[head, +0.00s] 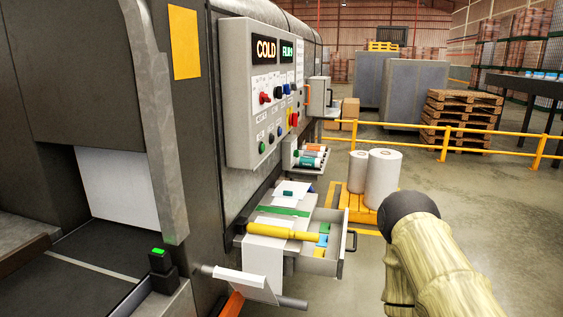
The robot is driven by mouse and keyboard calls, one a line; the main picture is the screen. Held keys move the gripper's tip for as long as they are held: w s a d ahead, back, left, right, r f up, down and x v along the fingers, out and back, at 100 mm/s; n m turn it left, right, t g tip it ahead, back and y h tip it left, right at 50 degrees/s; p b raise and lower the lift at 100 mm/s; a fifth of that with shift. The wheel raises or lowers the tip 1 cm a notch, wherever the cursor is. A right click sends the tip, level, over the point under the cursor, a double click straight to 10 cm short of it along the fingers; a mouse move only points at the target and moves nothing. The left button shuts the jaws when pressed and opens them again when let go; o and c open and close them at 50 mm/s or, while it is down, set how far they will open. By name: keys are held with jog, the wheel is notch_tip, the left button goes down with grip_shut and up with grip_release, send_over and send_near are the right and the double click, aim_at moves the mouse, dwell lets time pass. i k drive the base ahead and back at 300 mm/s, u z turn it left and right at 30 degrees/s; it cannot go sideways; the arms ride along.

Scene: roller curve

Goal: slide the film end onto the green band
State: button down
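The green band (283,211) lies across a pale flat surface beside the machine, just behind a yellow roller-like bar (284,232). White film (264,258) hangs down in front of that bar. Lower down, a white flap (246,284) lies over a grey bar; it looks like a film end, but I cannot tell whether it joins the hanging film. The flap is apart from the green band. My arm rises at the lower right, with a dark rounded joint and a beige cover. My gripper is not in view, so its hold is hidden.
An open grey drawer (325,262) with coloured items juts out right of the yellow bar. A control panel (263,92) overhangs the band area. White rolls (382,178) stand on a yellow pallet behind. A yellow railing (484,131) crosses the back; floor at right is clear.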

aim_at(286, 198)
jog(key=z, duration=0.05)
jog(key=k, duration=0.5)
jog(key=z, duration=0.9)
jog(key=i, duration=1.8)
jog(key=u, duration=2.1)
